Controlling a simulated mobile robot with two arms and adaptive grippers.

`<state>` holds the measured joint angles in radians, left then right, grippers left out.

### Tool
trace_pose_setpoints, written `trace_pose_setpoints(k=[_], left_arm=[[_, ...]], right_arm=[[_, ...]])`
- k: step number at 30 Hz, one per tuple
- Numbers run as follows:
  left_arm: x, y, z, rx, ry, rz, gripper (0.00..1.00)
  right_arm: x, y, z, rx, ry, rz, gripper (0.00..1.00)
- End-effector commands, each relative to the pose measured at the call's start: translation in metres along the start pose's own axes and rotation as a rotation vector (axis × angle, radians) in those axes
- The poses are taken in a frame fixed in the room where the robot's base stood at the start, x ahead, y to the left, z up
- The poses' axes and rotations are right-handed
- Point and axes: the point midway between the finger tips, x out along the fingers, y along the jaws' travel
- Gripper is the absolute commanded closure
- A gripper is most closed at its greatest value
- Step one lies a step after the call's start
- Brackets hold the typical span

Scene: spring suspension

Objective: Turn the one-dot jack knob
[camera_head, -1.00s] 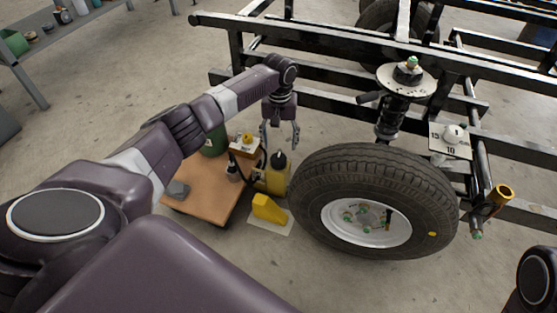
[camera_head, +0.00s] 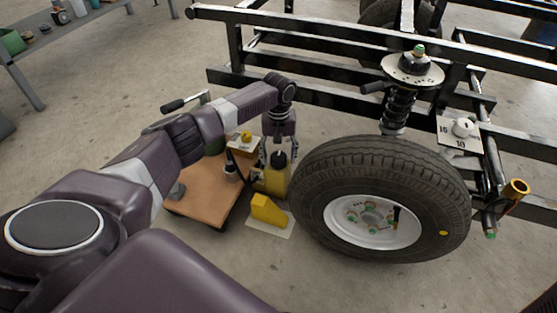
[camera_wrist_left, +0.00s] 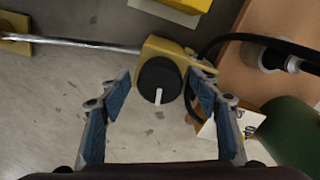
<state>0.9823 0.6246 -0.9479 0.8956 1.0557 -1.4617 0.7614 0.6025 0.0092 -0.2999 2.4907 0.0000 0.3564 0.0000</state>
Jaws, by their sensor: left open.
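The jack knob is a round black knob (camera_wrist_left: 160,80) with a white pointer line, set on the yellow jack body (camera_wrist_left: 160,48). No dot mark can be made out on it. It also shows in the head view as a black knob (camera_head: 278,159) on the yellow jack (camera_head: 273,181), left of the wheel. My left gripper (camera_wrist_left: 162,84) points down at the jack. Its two blue-padded fingers are spread on either side of the knob, with a gap to it on both sides in the wrist view. The gripper (camera_head: 278,150) holds nothing.
A wooden cart (camera_head: 208,193) with items on it stands left of the jack. A large wheel (camera_head: 340,180) is close on the right. A yellow chock (camera_head: 267,209) lies in front. The black frame (camera_head: 330,90) rises behind.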

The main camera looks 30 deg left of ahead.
Motion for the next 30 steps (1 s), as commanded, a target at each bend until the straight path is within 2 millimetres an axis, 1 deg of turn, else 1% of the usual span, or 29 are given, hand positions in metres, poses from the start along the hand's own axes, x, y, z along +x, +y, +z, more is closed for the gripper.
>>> trace_pose_setpoints(k=[10, 21, 30], left_arm=[[0.0018, 0.0000, 0.0000, 0.001, 0.000, 0.000, 0.44], [0.0019, -0.0001, 0.0001, 0.001, 0.000, -0.001, 0.85], [-0.0001, -0.0001, 0.0009, 0.021, -0.002, -0.002, 0.85]], right_arm=[[0.0012, -0.0006, -0.0014, 0.000, 0.004, -0.002, 0.51], [0.0011, -0.0007, -0.0014, 0.000, 0.004, -0.002, 0.51], [0.0066, 0.0015, 0.0008, 0.001, 0.006, 0.002, 0.51]])
